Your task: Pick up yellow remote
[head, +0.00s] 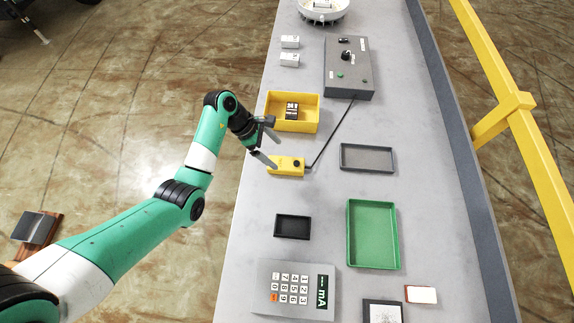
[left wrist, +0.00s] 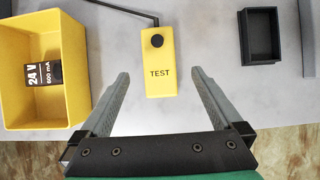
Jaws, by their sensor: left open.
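The yellow remote (head: 287,166) lies on the grey table, with a black button at one end and a black cable running to the grey control box. My left gripper (head: 268,148) is open and empty at the table's left side, next to the remote. The left wrist view shows its two fingers (left wrist: 160,76) spread wide, one on each side of the remote, with gaps and no contact visible. My right gripper is in neither view.
A yellow bin (head: 311,126) holding a module labelled 24 V stands close beside the remote. A small black tray (head: 277,226), grey tray (head: 367,171), green tray (head: 396,235) and keypad (head: 256,291) lie nearby. The control box (head: 364,56) is farther back.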

